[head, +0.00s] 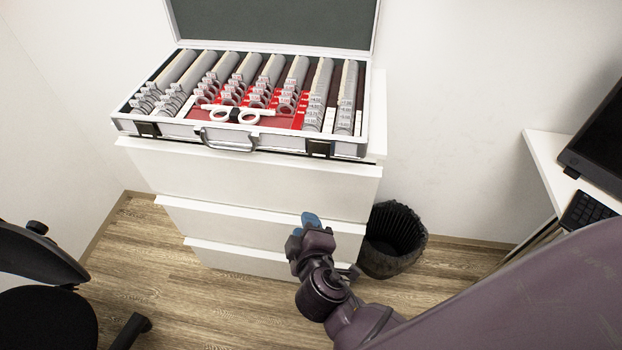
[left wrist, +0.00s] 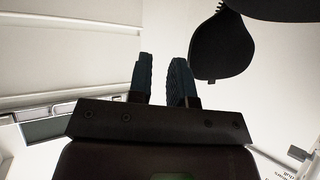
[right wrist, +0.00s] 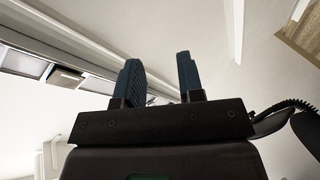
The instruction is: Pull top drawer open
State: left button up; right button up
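A white cabinet has a top drawer (head: 250,177), a middle drawer (head: 235,222) and a bottom drawer (head: 225,258). All three look closed, with projecting upper edges. My right gripper (head: 311,219) is in front of the cabinet, over the right part of the middle drawer and just below the top drawer's front. Whether it touches the cabinet cannot be told. In the right wrist view its blue fingers (right wrist: 160,80) are apart with nothing between them. My left gripper (left wrist: 160,80) shows only in the left wrist view, its fingers apart by a smaller gap and empty.
An open lens case (head: 228,141) with rows of lenses stands on the cabinet. A black bin (head: 393,240) is right of the cabinet. A black chair (head: 40,300) is at lower left. A white desk (head: 545,150) with a monitor (head: 597,140) and keyboard (head: 595,213) is at right.

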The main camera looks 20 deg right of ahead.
aim_at(324, 171)
notch_tip(324, 171, up, 5)
jog(key=s+d+n+t+h, duration=0.1)
jog(key=d+n+h, duration=0.1)
jog(key=h, duration=0.5)
jog(key=x, duration=0.9)
jog(key=shift+w+r, duration=0.15)
jog(key=shift+w, duration=0.35)
grip_shut()
